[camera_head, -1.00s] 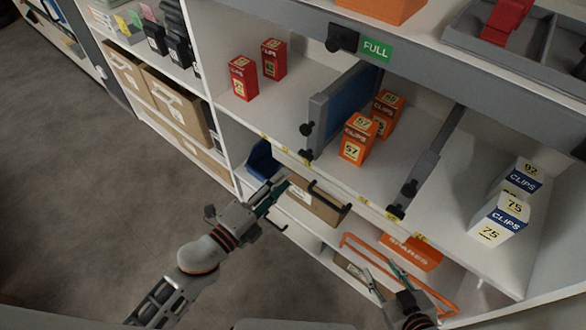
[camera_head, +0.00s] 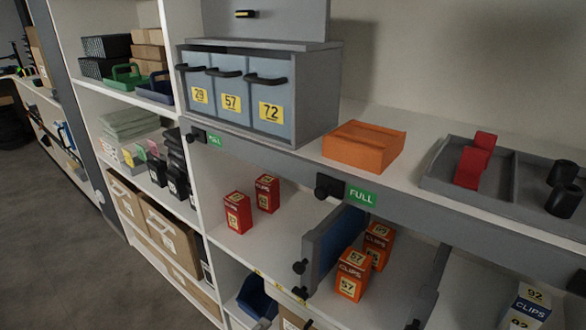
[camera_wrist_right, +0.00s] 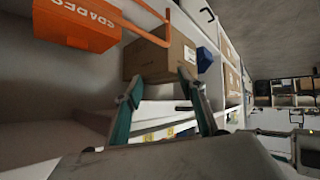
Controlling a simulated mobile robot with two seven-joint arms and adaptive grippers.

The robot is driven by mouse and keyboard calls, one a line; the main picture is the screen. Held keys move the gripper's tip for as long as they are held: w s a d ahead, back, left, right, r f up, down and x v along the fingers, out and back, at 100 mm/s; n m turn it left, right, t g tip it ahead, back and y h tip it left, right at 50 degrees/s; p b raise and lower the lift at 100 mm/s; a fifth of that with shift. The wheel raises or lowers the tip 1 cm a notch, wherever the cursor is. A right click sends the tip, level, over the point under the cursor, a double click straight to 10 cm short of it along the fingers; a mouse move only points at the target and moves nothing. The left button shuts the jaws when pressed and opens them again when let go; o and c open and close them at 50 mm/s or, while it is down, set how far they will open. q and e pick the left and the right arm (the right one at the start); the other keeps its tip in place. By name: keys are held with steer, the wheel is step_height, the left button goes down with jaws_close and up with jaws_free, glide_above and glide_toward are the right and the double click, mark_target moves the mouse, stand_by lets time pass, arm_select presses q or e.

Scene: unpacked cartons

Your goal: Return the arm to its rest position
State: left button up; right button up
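My right gripper (camera_wrist_right: 160,84) shows in the right wrist view with its two teal-lined fingers spread apart. Nothing is held between them. A cardboard box (camera_wrist_right: 165,52) and an orange bin (camera_wrist_right: 75,25) on the shelving lie beyond the fingertips; I cannot tell the exact gap. Neither arm nor gripper shows in the head view, so my left gripper is out of sight.
The shelving holds red clips boxes (camera_head: 238,212), orange clips boxes (camera_head: 352,274) beside a blue-grey divider (camera_head: 335,243), and a white-blue clips box (camera_head: 527,306). Above stand a drawer unit (camera_head: 316,95), an orange box (camera_head: 362,146) and a grey tray (camera_head: 440,172). Floor (camera_head: 70,250) at left is clear.

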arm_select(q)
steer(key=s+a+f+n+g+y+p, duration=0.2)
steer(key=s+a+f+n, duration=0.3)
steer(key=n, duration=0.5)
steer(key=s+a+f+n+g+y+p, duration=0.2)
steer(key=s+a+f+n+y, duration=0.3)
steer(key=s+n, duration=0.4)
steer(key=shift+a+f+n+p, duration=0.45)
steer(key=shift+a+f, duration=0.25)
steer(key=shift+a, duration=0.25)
arm_select(e)
steer(key=r, duration=0.2)
steer(key=s+a+r, duration=0.1)
steer(key=shift+a+r, duration=0.1)
steer(key=shift+r, duration=0.05)
steer(key=shift+w+r, duration=0.2)
steer(key=shift+r, duration=0.1)
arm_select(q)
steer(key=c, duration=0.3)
arm_select(e)
steer(key=shift+f, duration=0.1)
steer(key=c, duration=0.4)
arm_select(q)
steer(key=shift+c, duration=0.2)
arm_select(e)
steer(key=shift+o, duration=0.2)
steer(key=shift+f, duration=0.1)
